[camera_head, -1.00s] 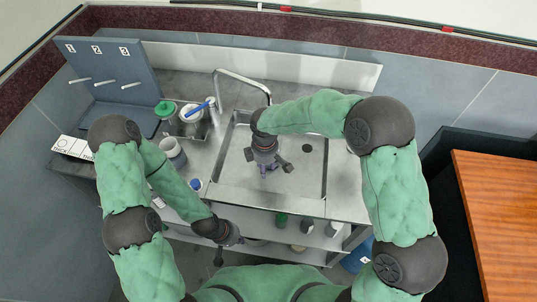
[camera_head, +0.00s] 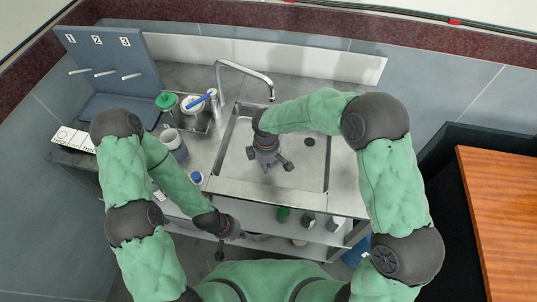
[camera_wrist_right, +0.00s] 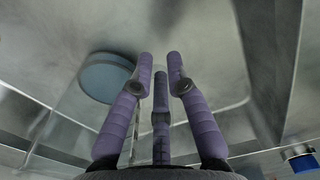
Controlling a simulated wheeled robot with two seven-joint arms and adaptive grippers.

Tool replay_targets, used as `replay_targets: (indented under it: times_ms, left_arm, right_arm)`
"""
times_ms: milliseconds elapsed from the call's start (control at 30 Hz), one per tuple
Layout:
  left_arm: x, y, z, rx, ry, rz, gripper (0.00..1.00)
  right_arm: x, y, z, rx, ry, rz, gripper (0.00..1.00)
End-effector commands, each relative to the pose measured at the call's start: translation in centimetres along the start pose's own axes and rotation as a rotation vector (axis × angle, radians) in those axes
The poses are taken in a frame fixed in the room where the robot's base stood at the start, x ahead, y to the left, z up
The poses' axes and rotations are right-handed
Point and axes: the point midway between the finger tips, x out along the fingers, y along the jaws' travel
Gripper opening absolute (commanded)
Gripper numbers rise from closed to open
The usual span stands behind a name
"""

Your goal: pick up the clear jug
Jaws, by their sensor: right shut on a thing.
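My right gripper (camera_head: 268,165) points down into the sink. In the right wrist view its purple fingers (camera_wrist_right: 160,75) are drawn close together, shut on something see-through. I take it to be the clear jug; only faint edges and pale, glassy patches show around the fingers, so its outline, handle and tilt cannot be made out. In the head view the arm and hand hide that spot. My left gripper (camera_head: 232,234) hangs low before the counter's front edge, away from the sink; its fingers are too small and dark to read.
The steel sink (camera_head: 318,178) has a dark drain (camera_head: 310,141) and a curved tap (camera_head: 245,70) behind it. A grey cup-like container (camera_head: 172,142), a blue-capped jar (camera_head: 196,177) and a green-lidded jar (camera_head: 166,100) stand left. A pegboard (camera_head: 112,62) stands behind them.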

Motion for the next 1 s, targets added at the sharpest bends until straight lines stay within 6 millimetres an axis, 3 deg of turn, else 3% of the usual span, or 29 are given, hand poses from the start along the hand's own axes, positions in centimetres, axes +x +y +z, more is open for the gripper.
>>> replay_targets:
  times_ms: [267,600,1000]
  left_arm:
    - [-0.2,0.1,0.0,0.000,0.000,0.000,0.00]
    - [-0.9,0.3,0.0,0.000,0.000,0.000,0.00]
    - [-2.1,0.8,0.1,0.000,0.000,0.000,0.00]
  right_arm:
    - [-0.6,0.0,0.0,0.000,0.001,0.001,0.00]
    - [-3.2,0.1,-0.1,0.000,0.002,0.003,0.00]
    - [-6.8,-3.0,0.2,0.000,0.001,0.001,0.00]
